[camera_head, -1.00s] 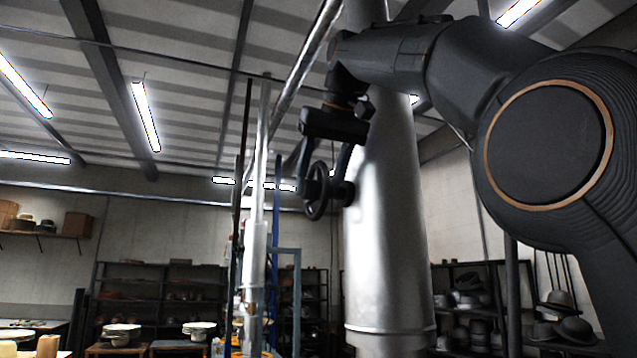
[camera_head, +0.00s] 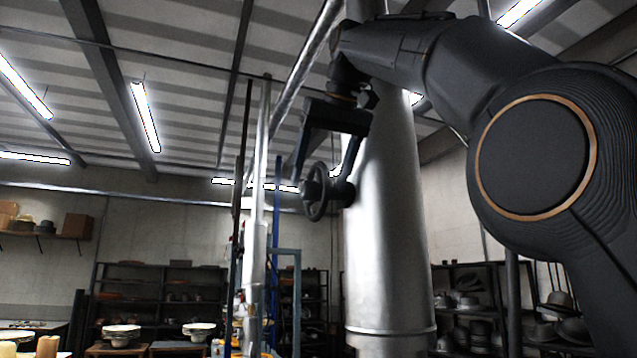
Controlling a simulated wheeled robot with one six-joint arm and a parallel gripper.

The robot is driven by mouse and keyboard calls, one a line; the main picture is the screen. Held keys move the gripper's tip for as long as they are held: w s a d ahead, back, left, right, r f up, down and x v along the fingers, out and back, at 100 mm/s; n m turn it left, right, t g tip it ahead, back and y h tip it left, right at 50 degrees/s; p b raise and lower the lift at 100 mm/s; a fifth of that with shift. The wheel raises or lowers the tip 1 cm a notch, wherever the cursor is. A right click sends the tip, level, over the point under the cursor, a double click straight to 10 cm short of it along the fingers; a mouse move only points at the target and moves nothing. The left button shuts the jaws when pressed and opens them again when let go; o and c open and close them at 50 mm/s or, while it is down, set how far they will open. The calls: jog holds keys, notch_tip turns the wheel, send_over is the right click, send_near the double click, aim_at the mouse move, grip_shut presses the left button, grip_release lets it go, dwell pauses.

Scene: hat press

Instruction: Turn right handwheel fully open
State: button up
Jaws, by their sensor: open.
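The handwheel (camera_head: 317,204) is a dark round wheel with a hub and a stem on its right side, in front of the large silver column. It is seen nearly edge-on. My gripper (camera_head: 323,178) hangs down from above at the wheel, its two dark fingers apart. One finger is on the left of the wheel's upper part and the other is on the right, near the stem. Whether either finger touches the rim cannot be told. No other handwheel shows clearly.
The large silver column (camera_head: 385,250) stands right behind the wheel. Thin vertical pipes (camera_head: 255,250) and a blue frame (camera_head: 296,290) stand to the left. Dark shelves (camera_head: 160,290) with hats line the back wall. My arm fills the upper right.

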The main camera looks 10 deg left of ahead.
jog(key=shift+v, duration=1)
jog(key=shift+s+d+r, duration=0.15)
jog(key=shift+s+r, duration=0.15)
jog(key=shift+r, duration=0.05)
jog(key=s+d+b, duration=0.5)
jog(key=s+d, duration=0.1)
jog(key=s, duration=0.4)
jog(key=shift+s+d, duration=0.2)
jog(key=shift+c, duration=0.2)
